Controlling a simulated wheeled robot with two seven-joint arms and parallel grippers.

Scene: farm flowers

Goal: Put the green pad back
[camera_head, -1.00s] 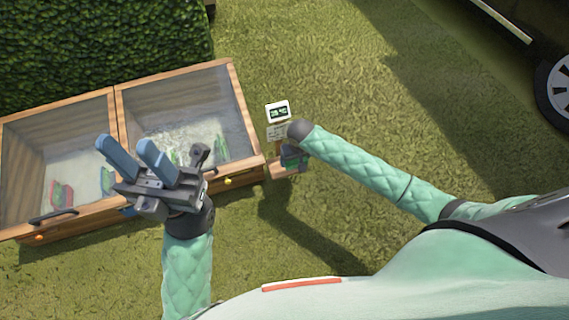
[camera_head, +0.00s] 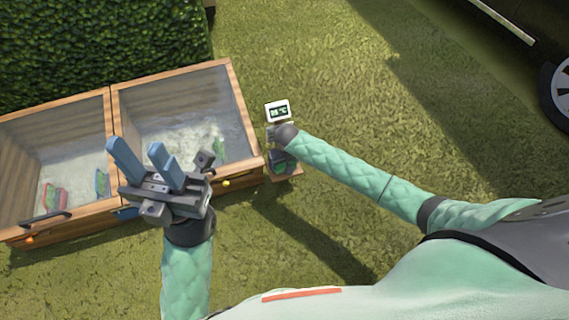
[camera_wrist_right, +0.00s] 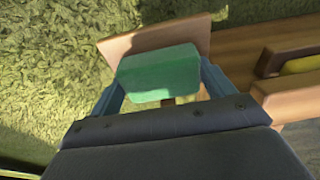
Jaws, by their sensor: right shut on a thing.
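The green pad (camera_wrist_right: 160,72) is a rounded green block between the two blue fingers of my right gripper (camera_wrist_right: 163,84) in the right wrist view. That gripper is shut on it, and the pad is over or against a small wooden shelf (camera_wrist_right: 150,38); I cannot tell whether they touch. In the head view my right gripper (camera_head: 281,161) is mostly hidden under its wrist, beside the right end of the wooden cold frame. My left gripper (camera_head: 150,158) is open and empty, its blue fingers pointing up in front of the frame.
The glass-topped wooden cold frame (camera_head: 240,100) holds red, green and blue items behind its panes. A small white display (camera_head: 278,111) stands by its right end. A hedge (camera_head: 100,45) is behind. Grass (camera_head: 350,110) to the right is clear up to a vehicle wheel (camera_head: 558,95).

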